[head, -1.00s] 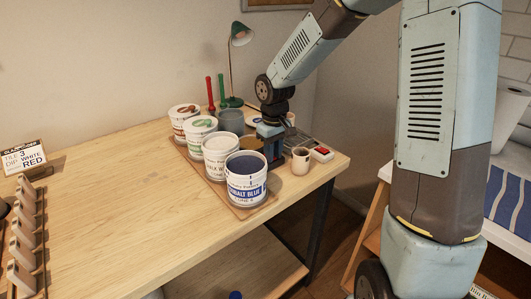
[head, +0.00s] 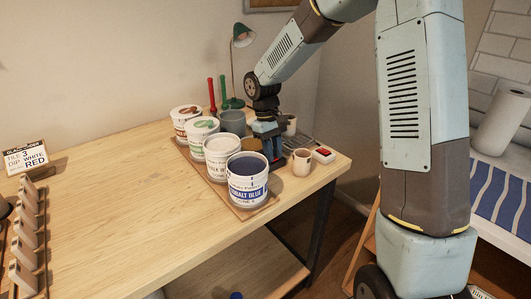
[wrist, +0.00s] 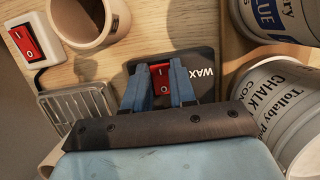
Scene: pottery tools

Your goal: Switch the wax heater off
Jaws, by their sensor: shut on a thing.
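In the wrist view, a dark plate lettered WAX (wrist: 203,57) carries a red rocker switch (wrist: 160,76). My gripper (wrist: 164,78) is over this plate, with its two blue fingers on either side of the red switch and closed on it. I cannot tell which way the rocker is tipped. In the head view, my gripper (head: 272,150) points down behind the cobalt blue tub, at the far right part of the table.
A second red switch on a white box (wrist: 45,50) is wired to a metal grille (wrist: 75,110). A mug (head: 302,162) stands close to my gripper. The cobalt blue tub (head: 247,182) and chalk white tub (head: 221,158) stand at its left.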

